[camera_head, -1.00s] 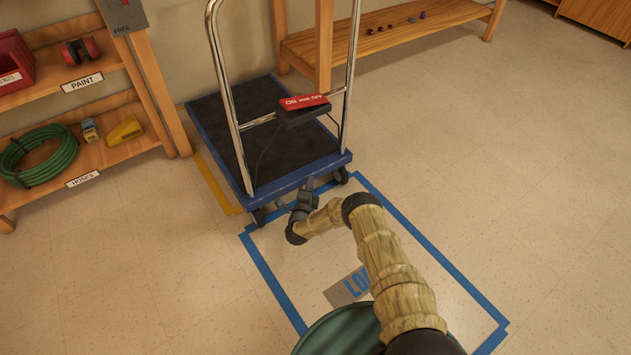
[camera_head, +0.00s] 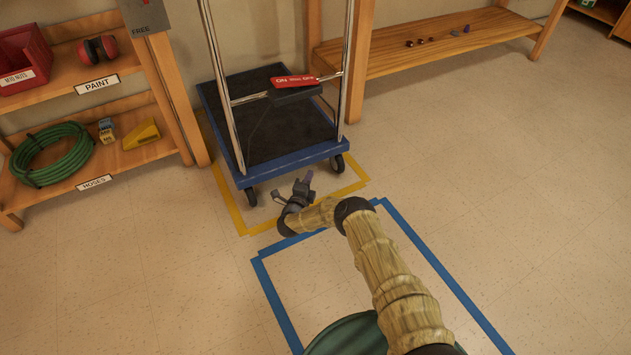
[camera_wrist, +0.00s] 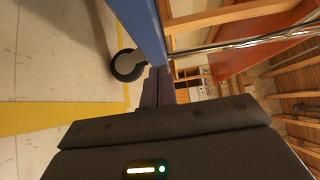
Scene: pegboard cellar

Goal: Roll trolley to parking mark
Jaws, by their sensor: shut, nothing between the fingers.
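The trolley has a blue-edged dark deck (camera_head: 290,130), a chrome push handle (camera_head: 222,95) and black casters. It stands upright at the back, over the far part of a yellow tape outline (camera_head: 234,209). Its front edge and front casters are inside the outline, and bare floor shows in front of them. My gripper (camera_head: 304,183) is shut and empty, low in front of the trolley's front edge. In the wrist view the fingers (camera_wrist: 158,86) reach the blue edge (camera_wrist: 143,28) beside a caster (camera_wrist: 127,66); I cannot tell whether they touch.
A blue tape outline (camera_head: 420,245) lies nearer me, empty apart from my arm over it. A shelf (camera_head: 140,160) with a green hose (camera_head: 52,155) stands left. A wooden bench (camera_head: 430,45) stands behind right. Floor on the right is clear.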

